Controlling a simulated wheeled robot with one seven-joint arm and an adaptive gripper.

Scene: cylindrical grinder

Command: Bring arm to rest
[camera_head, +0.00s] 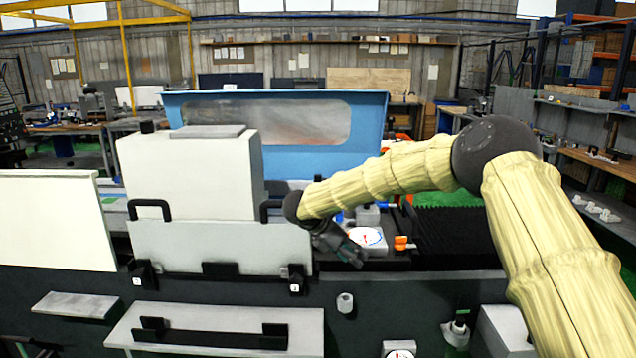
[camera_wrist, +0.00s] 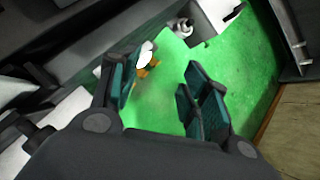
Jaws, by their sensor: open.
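My arm, with pale yellow ribbed links and dark joints, reaches from the right side across the front of the grinder in the head view. My gripper (camera_head: 345,250) is at its end, tilted down and to the right, in front of the dial area. In the wrist view my gripper (camera_wrist: 165,95) is open, its teal finger pads apart with nothing between them. Green floor shows between the fingers. The grinder has a blue guard (camera_head: 280,152) with a window, and a large white housing (camera_head: 190,178) with black handles.
A round dial (camera_head: 366,237) and orange part (camera_head: 402,243) are close to the right of my gripper. A grey knob (camera_head: 345,302) is on the front panel below. Black bellows (camera_head: 455,236) lie behind my arm. A shelf (camera_head: 590,160) with small parts stands at the right.

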